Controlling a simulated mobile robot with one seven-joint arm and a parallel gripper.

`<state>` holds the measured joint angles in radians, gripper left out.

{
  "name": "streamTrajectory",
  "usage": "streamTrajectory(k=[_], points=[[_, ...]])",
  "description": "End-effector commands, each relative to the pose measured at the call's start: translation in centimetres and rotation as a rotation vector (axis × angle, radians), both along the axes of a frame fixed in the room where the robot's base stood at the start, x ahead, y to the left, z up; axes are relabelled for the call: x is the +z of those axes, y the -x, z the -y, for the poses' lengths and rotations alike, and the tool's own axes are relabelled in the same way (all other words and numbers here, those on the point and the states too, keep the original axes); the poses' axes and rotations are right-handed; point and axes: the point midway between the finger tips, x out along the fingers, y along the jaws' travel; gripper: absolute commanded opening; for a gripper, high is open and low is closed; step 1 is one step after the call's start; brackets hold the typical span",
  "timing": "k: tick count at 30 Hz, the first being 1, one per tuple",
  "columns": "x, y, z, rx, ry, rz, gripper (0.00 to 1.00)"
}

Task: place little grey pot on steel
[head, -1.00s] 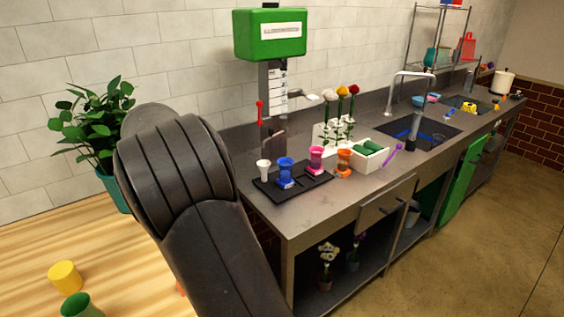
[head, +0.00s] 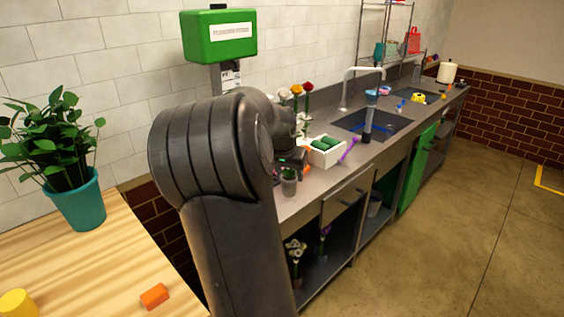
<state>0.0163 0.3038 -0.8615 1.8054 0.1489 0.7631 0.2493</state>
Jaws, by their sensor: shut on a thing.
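A little grey pot (head: 289,188) with something green in its top shows in the head view, just right of my arm. My gripper (head: 291,164) is shut on it from above; the fingers are small and partly hidden by my arm. The pot is upright, near the front left part of the steel counter (head: 322,183). I cannot tell whether its base touches the steel or is a little above it. My arm hides the left end of the counter.
A white box with green rolls (head: 325,151) and a purple tool (head: 349,149) are to the pot's right. Flowers (head: 296,98) stand behind. The sink (head: 352,122) is farther back. A wooden table (head: 110,262) with an orange block (head: 154,296) is at left.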

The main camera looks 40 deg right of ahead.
Motion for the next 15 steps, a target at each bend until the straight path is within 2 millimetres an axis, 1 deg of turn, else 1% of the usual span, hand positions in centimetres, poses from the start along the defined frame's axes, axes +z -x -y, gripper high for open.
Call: streamTrajectory(k=[1, 2, 5, 8, 15], points=[[0.0, 0.7, 0.5, -0.015, 0.001, 0.001, 0.17], [0.0, 0.9, 0.6, -0.022, 0.001, 0.001, 0.17], [-0.5, 0.7, 0.6, -0.03, 0.001, -0.002, 0.17], [-1.5, -0.8, -0.1, -0.029, 0.001, -0.003, 0.17], [-4.8, -5.8, -2.4, -0.028, 0.002, -0.003, 0.17]])
